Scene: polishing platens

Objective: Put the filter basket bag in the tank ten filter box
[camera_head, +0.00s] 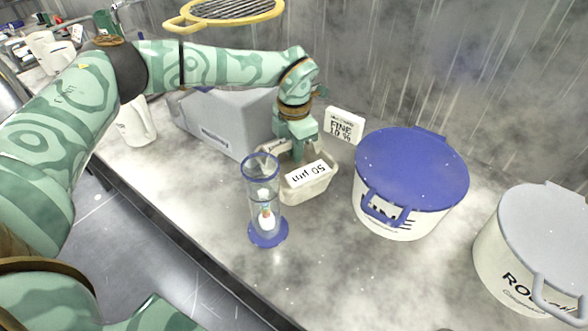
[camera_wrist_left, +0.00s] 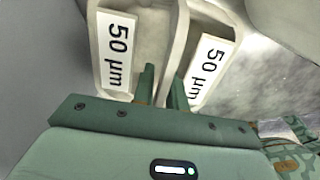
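A cream filter basket bag (camera_head: 309,190) with a "50 µm" label stands at the middle of the counter in the head view. A second "50 µm" face shows close behind it. In the left wrist view two pale walled pieces with "50 µm" labels, one at left (camera_wrist_left: 97,60) and one at right (camera_wrist_left: 205,93), lie side by side. My left gripper (camera_wrist_left: 163,88) has its fingers close together with a pale wall between them; in the head view the left gripper (camera_head: 298,150) is over the bag's back rim. I cannot tell which box is the tank ten filter box.
A blue-lidded tub (camera_head: 410,170) stands right of the bag, a grey-lidded tub (camera_head: 520,255) farther right. A blue-ended sand timer (camera_head: 265,208) stands just in front. A grey box (camera_head: 215,120) and a "FINE 10 µm" card (camera_head: 343,126) are behind.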

